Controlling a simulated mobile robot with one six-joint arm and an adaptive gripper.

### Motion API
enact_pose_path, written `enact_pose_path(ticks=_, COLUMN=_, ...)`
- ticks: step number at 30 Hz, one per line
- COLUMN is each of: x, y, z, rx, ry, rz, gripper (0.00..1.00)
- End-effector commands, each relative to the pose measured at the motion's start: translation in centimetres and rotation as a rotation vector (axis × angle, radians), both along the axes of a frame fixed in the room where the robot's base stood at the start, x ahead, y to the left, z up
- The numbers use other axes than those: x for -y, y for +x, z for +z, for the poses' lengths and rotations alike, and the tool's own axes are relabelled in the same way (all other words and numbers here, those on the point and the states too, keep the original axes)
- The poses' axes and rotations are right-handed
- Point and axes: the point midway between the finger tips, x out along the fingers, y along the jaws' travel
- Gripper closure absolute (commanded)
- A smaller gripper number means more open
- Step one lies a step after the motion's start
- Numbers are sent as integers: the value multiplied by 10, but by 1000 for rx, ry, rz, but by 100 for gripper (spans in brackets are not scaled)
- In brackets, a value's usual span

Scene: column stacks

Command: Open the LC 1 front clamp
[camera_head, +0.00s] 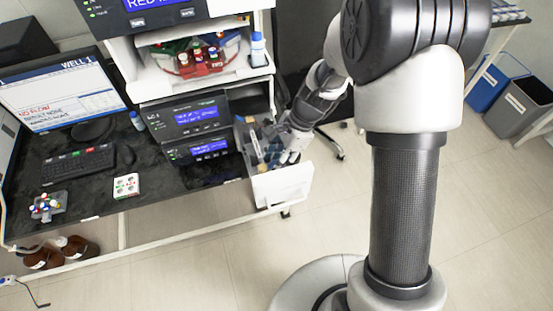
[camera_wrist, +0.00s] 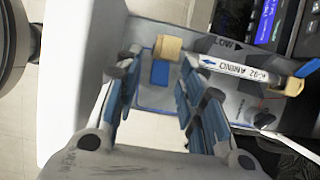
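In the wrist view my gripper (camera_wrist: 160,98) is open, its blue-padded fingers apart. Between and beyond them is a tan cylindrical end (camera_wrist: 167,48) with a small blue block (camera_wrist: 159,73) below it, in a pale compartment. I cannot tell whether the block is the front clamp. A white column labelled AMINO (camera_wrist: 240,69), with tan ends, lies just right of the fingers, below a LOW arrow marking. In the head view my gripper (camera_head: 287,140) reaches into the open white compartment (camera_head: 283,185) beside the stack. The LC 1 unit (camera_head: 186,118) with blue display is left of it.
A second blue-display unit (camera_head: 204,149) sits under LC 1. A monitor (camera_head: 62,92), keyboard (camera_head: 78,165) and mouse stand left on the black bench. Open floor lies in front; bins (camera_head: 523,105) stand far right.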

Motion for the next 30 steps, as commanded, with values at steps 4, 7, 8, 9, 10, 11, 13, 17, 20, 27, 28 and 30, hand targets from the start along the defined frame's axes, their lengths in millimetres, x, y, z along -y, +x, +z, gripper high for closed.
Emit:
enact_pose_path(ticks=4, x=0, y=0, z=0, rx=0, ry=0, rz=0, gripper=65)
enact_pose_path(ticks=7, x=0, y=0, z=0, rx=-1, ry=0, rz=0, gripper=71)
enact_pose_path(ticks=8, x=0, y=0, z=0, rx=-1, ry=0, rz=0, gripper=73)
enact_pose_path(ticks=9, x=0, y=0, z=0, rx=-1, ry=0, rz=0, gripper=76)
enact_pose_path(ticks=10, x=0, y=0, z=0, rx=-1, ry=0, rz=0, gripper=78)
enact_pose_path(ticks=11, x=0, y=0, z=0, rx=-1, ry=0, rz=0, gripper=80)
enact_pose_path(ticks=13, x=0, y=0, z=0, rx=-1, ry=0, rz=0, gripper=85)
enact_pose_path(ticks=17, x=0, y=0, z=0, rx=-1, ry=0, rz=0, gripper=93)
enact_pose_path(ticks=20, x=0, y=0, z=0, rx=-1, ry=0, rz=0, gripper=100)
enact_pose_path(ticks=27, x=0, y=0, z=1, rx=1, ry=-4, rz=1, gripper=100)
enact_pose_path(ticks=28, x=0, y=0, z=2, rx=1, ry=-6, rz=1, gripper=100)
enact_pose_path(ticks=30, x=-1, y=-1, z=3, rx=4, ry=-17, rz=3, gripper=100)
